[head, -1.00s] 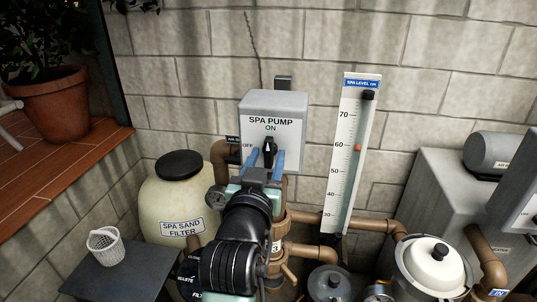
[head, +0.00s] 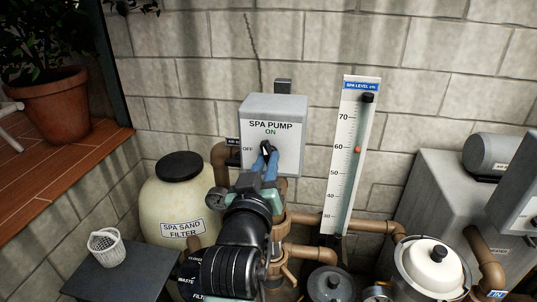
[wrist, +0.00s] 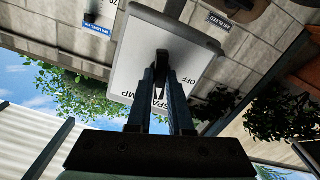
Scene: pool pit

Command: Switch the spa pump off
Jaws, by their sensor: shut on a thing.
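The spa pump switch box (head: 288,103) is a grey box with a white front on the block wall. Its front reads "SPA PUMP", with a green "ON" above the knob and "OFF" to the knob's left. The black knob (head: 266,147) points up toward ON, leaning slightly left in the head view. My gripper (head: 265,160) is shut on the knob, with a blue finger on each side. In the wrist view the box appears upside down, and the dark knob (wrist: 162,63) sits between my fingertips (wrist: 162,76). The fingers cover part of the knob.
A level gauge (head: 349,150) stands right of the box. The cream sand filter (head: 165,205) is at lower left, beside a dark table (head: 78,278) with a white basket (head: 107,246). Brown pipes (head: 355,226) and a white-lidded pot (head: 432,264) are at lower right.

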